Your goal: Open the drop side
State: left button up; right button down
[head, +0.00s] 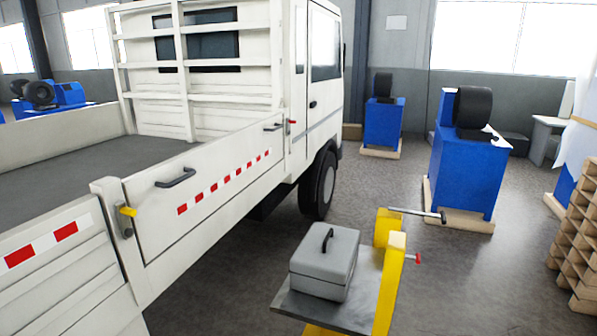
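The white truck's drop side (222,190) stands upright along the bed, with a row of red and white marks on it. A dark handle (175,178) sits near its left end and another handle (272,127) near its right end. A yellow-tipped latch (127,212) is on the post at the left end. A red-tipped latch (291,121) is at the right end by the cab. The truck bed (85,170) behind the side looks empty. Neither of my grippers shows in the head view.
A yellow-framed cart (390,285) with a grey toolbox (325,262) stands close in front of the drop side. Blue machines (466,170) stand at the right and back. Wooden racking (577,240) is at the far right.

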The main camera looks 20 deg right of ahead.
aim_at(170, 197)
jog(key=z, duration=0.75)
jog(key=i, duration=0.5)
